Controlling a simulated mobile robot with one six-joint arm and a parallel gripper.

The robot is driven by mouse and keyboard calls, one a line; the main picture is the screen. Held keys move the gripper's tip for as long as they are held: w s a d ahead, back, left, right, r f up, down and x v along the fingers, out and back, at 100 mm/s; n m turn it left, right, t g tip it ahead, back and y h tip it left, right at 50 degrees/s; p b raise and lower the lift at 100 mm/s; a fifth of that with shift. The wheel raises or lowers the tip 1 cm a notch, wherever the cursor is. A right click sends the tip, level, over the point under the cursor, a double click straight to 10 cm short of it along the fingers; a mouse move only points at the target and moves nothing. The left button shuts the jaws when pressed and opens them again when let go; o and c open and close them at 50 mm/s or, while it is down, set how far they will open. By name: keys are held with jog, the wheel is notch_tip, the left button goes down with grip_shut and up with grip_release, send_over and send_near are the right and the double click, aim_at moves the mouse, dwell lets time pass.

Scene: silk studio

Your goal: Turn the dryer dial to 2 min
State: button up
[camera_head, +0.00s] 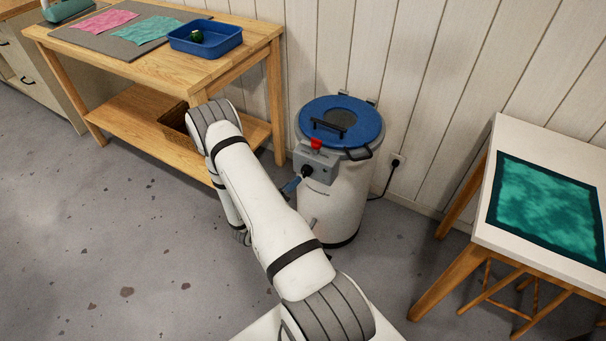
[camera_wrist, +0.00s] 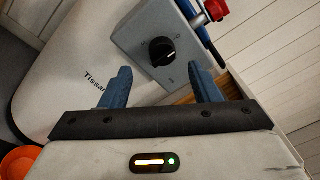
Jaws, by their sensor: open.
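The dryer (camera_head: 334,199) is a white drum with a blue lid, standing against the wall in the head view. A grey control box on its front carries the dial (camera_head: 307,170). In the wrist view the dial (camera_wrist: 162,52) is a round black knob with a light pointer line on a grey plate. The marks around it are too small to read. My gripper (camera_wrist: 160,80) is open, with its two blue fingers apart, one on each side below the dial. Nothing is between the fingers. I cannot tell whether they touch the plate. In the head view my arm partly hides the gripper.
A red knob (camera_head: 316,143) sits above the control box. A wooden bench (camera_head: 160,62) with a blue tray (camera_head: 205,50) stands at the left. A white-topped table (camera_head: 487,232) with a green cloth stands at the right. An orange round thing (camera_wrist: 18,162) shows in the wrist view.

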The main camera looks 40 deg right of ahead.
aim_at(303, 173)
jog(key=x, duration=0.6)
jog(key=shift+s, duration=0.1)
jog(key=shift+c, duration=0.4)
jog(key=c, duration=0.9)
jog(key=shift+d+r, duration=0.1)
jog(key=shift+d, duration=0.05)
